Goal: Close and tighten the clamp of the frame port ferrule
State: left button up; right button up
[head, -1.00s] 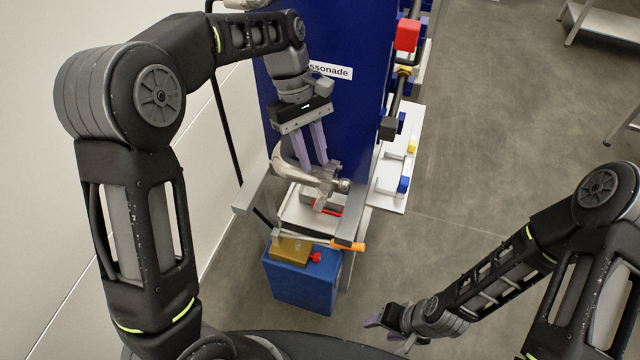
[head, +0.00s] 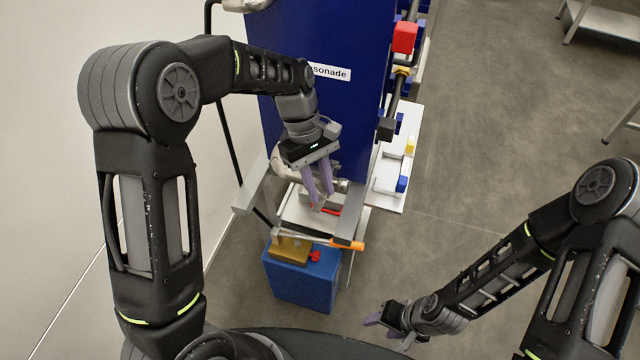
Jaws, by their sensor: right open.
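A curved steel pipe (head: 283,166) comes out at the foot of the blue tank, and its metal end fitting (head: 342,185) shows just right of my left fingers. The clamp and the ferrule joint cannot be made out clearly; my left gripper covers part of that area. My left gripper (head: 321,193) points down in front of the pipe, its two lilac fingers apart with a visible gap. I see nothing clearly held between them. Whether the fingertips touch the fitting cannot be told. My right gripper (head: 372,322) is open and empty, low over the floor, far from the pipe.
The blue tank (head: 325,110) stands behind the pipe. Below is a white tray (head: 300,215) with a red item, and a blue box (head: 303,283) with a brass-coloured block (head: 290,250). An orange-handled tool (head: 347,245) lies across the front.

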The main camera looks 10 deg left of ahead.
pick_arm(q)
grip_shut()
dwell(0.3)
jog(key=shift+m, duration=0.4)
